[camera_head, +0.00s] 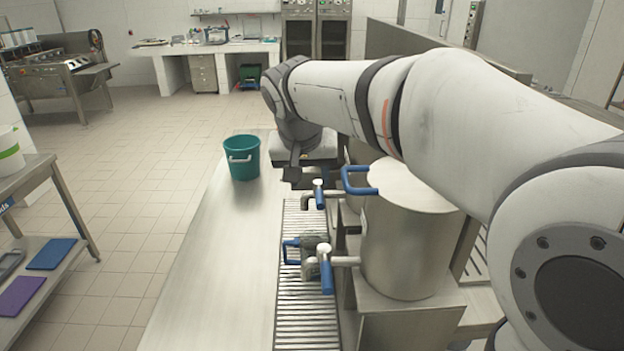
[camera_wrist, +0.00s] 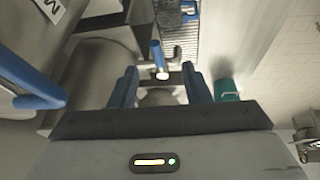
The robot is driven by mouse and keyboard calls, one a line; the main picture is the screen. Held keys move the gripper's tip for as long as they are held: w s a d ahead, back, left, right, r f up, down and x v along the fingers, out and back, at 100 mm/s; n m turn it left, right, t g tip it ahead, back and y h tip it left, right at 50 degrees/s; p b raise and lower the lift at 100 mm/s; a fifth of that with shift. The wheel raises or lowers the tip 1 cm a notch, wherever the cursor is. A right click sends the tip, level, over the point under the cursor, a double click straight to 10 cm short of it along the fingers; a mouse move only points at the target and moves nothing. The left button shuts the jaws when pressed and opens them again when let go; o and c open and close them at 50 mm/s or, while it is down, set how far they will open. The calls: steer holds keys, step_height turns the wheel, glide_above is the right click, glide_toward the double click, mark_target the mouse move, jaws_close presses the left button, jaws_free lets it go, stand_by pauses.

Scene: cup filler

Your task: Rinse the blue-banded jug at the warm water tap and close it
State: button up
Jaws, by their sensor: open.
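A small grey vessel with a blue loop handle (camera_head: 290,251) sits on the slatted drip grate, partly hidden by the near tap; I cannot tell if it is the blue-banded jug. The near tap (camera_head: 325,272) and the far tap (camera_head: 318,192) have blue levers and come from the steel urns. My gripper (camera_head: 295,175) is above the counter's far end, beside the far tap. In the wrist view its blue fingers (camera_wrist: 160,88) are open and empty. A blue tap lever (camera_wrist: 157,58) shows just beyond them. I cannot read which tap is warm.
A teal bucket (camera_head: 242,160) stands on the counter left of my gripper. A large steel urn (camera_head: 410,250) with a blue handle (camera_head: 354,181) stands right of the grate. The counter (camera_head: 215,270) left of the grate is clear. A white green-banded container (camera_head: 9,152) is at the left edge.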

mark_target(320, 203)
steer(key=shift+n+h, duration=0.4)
steer(key=shift+n, duration=0.2)
steer(key=x, duration=0.5)
steer(key=w+p+x, duration=0.1)
steer(key=x, duration=0.5)
steer(key=shift+r, duration=0.1)
jaws_close()
